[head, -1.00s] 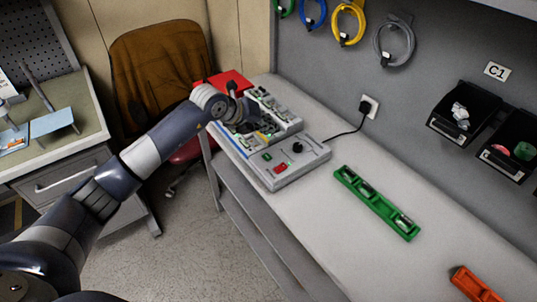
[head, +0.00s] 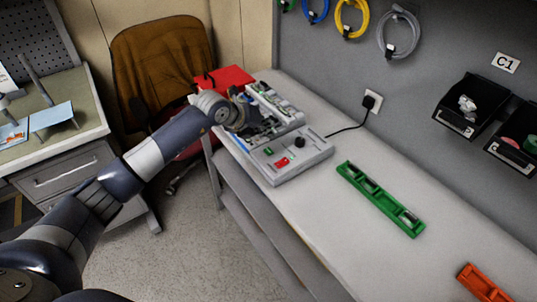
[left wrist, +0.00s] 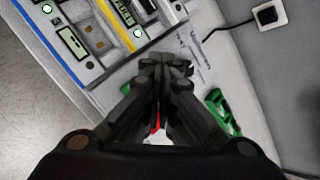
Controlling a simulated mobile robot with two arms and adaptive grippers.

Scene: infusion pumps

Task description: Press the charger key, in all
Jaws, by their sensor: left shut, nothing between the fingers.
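The charger (head: 300,160) is a grey box on the bench, with pumps in its bays at the back and a control panel at the front. The panel carries a small green key (head: 269,151), a red key (head: 282,162) and a black knob (head: 299,142). My left gripper (head: 246,116) is over the bays, behind the panel, and partly hides them. In the left wrist view the left gripper (left wrist: 164,62) is shut and empty, its tips over the light panel beside the bays (left wrist: 85,40). Two green lights show there. I cannot tell whether the tips touch anything. My right gripper is not in view.
A green tray (head: 380,198) and an orange tray (head: 482,283) lie on the bench to the right. A red object (head: 230,77) is behind the charger. A black cable runs to the wall socket (head: 372,101). Black bins (head: 470,104) hang on the wall.

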